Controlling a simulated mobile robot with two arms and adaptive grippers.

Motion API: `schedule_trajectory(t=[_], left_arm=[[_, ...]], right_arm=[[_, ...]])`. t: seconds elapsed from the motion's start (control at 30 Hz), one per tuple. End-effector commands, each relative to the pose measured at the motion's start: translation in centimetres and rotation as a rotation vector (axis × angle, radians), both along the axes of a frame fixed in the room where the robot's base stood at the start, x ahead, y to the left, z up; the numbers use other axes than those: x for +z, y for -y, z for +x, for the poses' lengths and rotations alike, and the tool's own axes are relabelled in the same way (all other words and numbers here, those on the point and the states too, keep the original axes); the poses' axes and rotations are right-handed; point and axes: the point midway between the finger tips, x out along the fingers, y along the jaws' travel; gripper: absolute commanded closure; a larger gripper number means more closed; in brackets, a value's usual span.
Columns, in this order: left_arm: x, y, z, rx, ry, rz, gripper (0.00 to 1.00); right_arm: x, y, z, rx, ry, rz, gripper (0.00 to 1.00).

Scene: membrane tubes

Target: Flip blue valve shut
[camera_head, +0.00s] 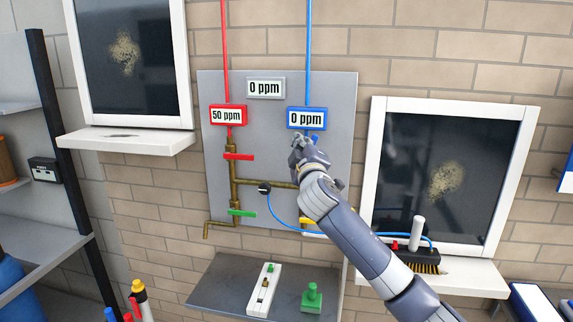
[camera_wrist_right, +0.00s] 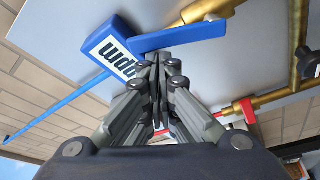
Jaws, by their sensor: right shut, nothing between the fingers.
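The blue valve is mostly hidden behind my right gripper (camera_head: 298,143) in the head view, where only a bit of blue (camera_head: 316,136) shows below the blue "0 ppm" display (camera_head: 307,118). In the right wrist view the blue valve handle (camera_wrist_right: 188,36) is a flat bar beside the blue display (camera_wrist_right: 112,48). My right gripper (camera_wrist_right: 156,62) is shut and empty, its fingertips close to the handle's lower edge. I cannot tell whether they touch it. My left gripper is not in view.
The grey panel (camera_head: 213,92) also carries a red valve handle (camera_head: 239,156), a green one (camera_head: 242,212), brass pipes and a "50 ppm" display (camera_head: 228,116). A thin blue hose (camera_head: 282,217) loops below. A grey shelf (camera_head: 222,285) juts out underneath, and a window sill (camera_head: 475,279) is at right.

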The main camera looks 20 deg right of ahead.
Motion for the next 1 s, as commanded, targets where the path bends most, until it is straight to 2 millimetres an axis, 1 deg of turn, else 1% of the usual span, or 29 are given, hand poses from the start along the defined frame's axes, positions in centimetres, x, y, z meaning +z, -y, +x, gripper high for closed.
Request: schedule_trajectory(t=[0.03,0.1,0.3,0.4,0.5,0.57,0.7,1.0], left_arm=[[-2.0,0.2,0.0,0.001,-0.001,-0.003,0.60],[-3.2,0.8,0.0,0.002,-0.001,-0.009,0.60],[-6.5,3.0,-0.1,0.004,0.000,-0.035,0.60],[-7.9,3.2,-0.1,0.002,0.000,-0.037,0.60],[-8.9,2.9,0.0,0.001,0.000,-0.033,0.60],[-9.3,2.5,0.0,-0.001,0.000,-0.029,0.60],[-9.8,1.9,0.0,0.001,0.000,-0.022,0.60],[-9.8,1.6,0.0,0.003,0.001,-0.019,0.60]], right_arm=[[-1.1,0.3,-0.1,-0.001,0.026,0.042,1.00],[-1.2,0.7,-0.4,-0.001,0.061,0.097,1.00],[-1.4,1.6,-1.0,0.001,0.168,0.255,1.00],[-1.5,2.0,-1.3,0.002,0.219,0.336,1.00],[-1.7,2.4,-1.6,0.002,0.273,0.414,1.00],[-1.8,2.7,-1.7,0.001,0.303,0.462,1.00],[-1.9,3.4,-2.2,-0.001,0.302,0.453,1.00],[-2.8,4.1,-2.7,0.000,0.299,0.450,1.00]])
